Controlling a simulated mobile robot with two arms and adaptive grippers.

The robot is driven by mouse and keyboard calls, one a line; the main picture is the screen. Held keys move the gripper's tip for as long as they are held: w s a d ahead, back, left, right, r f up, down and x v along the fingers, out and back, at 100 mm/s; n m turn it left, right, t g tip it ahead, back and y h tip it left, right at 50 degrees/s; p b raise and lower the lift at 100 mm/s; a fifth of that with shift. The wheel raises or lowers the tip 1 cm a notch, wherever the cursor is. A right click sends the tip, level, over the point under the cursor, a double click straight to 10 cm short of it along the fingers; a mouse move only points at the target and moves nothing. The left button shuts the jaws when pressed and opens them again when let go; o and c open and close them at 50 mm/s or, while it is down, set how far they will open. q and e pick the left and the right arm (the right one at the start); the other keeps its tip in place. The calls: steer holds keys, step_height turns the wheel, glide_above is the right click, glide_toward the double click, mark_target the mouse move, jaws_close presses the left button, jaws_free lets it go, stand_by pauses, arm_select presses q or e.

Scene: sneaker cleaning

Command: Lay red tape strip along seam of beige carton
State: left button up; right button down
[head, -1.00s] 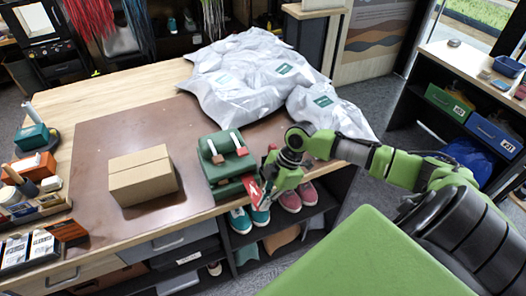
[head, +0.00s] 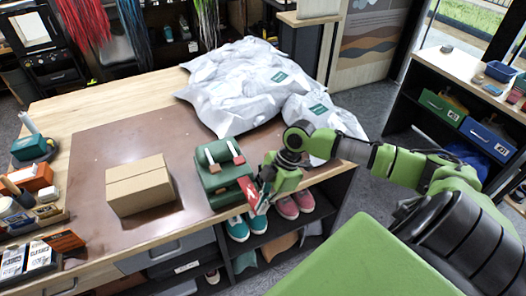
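The beige carton (head: 140,186) sits closed on the brown mat, with its seam running lengthwise across the top. My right gripper (head: 262,196) is at the front edge of the table, to the right of the carton and well apart from it. A red strip with a white mark (head: 251,192) shows at its fingertips and appears held between them. The fingers are small and partly hidden by the strip. The green tape dispenser (head: 217,170) stands just left of the gripper, close to the strip. My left gripper is not in view.
Grey plastic bags (head: 240,85) cover the back right of the table. Boxes and small bottles (head: 30,185) line the left edge. Teal and pink shoes (head: 287,207) stand on the shelf below. The brown mat (head: 100,150) is clear around the carton.

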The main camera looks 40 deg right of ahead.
steer(key=shift+r, duration=2.2)
steer(key=shift+a, duration=0.1)
